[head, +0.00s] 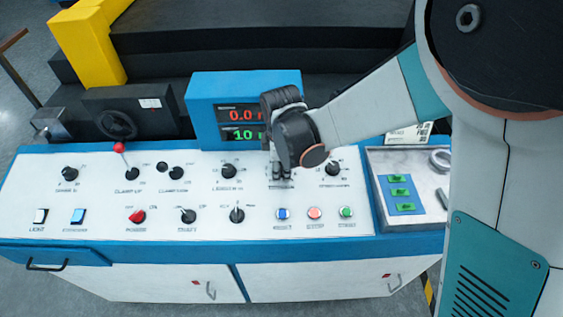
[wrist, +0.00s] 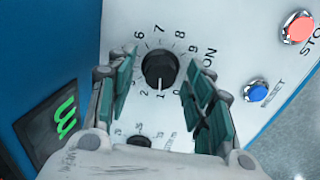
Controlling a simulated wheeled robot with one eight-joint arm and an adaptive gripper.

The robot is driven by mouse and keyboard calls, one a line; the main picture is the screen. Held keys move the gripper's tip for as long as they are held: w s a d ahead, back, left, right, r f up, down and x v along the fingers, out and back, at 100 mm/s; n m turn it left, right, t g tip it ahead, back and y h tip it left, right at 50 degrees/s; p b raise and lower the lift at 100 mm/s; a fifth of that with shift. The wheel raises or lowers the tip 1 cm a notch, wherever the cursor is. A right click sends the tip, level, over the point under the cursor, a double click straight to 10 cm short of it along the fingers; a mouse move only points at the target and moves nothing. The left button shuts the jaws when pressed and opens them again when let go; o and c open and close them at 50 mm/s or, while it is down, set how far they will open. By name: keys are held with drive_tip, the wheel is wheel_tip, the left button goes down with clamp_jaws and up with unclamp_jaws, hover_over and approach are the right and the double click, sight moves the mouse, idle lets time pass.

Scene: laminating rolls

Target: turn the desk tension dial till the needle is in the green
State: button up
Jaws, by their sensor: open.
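A black round dial (wrist: 159,68) on the white panel fills the middle of the wrist view, with numbers around it and a label partly showing "ON". Its white mark points down in that view, near the 1. My gripper (wrist: 160,92) is open, with one finger pad on each side of the dial; I cannot tell whether they touch it. In the head view my gripper (head: 281,182) points down at the desk panel and hides this dial. No needle or green band can be made out in either view.
A blue display box (head: 208,112) with red and green digits stands close behind my gripper. Other dials (head: 229,171) (head: 333,168) flank it. A blue button (head: 283,213), a red button (head: 315,212) and a green button (head: 346,211) lie in front. A red-knobbed lever (head: 119,148) stands left.

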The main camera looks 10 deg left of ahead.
drive_tip(key=c, duration=1.1)
drive_tip(key=shift+o, duration=0.2)
drive_tip(key=shift+m, duration=0.3)
drive_tip(key=m+b, duration=0.1)
drive_tip(key=m, duration=0.1)
drive_tip(key=shift+m, duration=0.4)
drive_tip(key=m+b, duration=0.1)
drive_tip(key=m, duration=0.3)
drive_tip(key=shift+m, duration=0.3)
drive_tip(key=m+b, duration=0.1)
drive_tip(key=m, duration=1.2)
drive_tip(key=shift+m, duration=0.4)
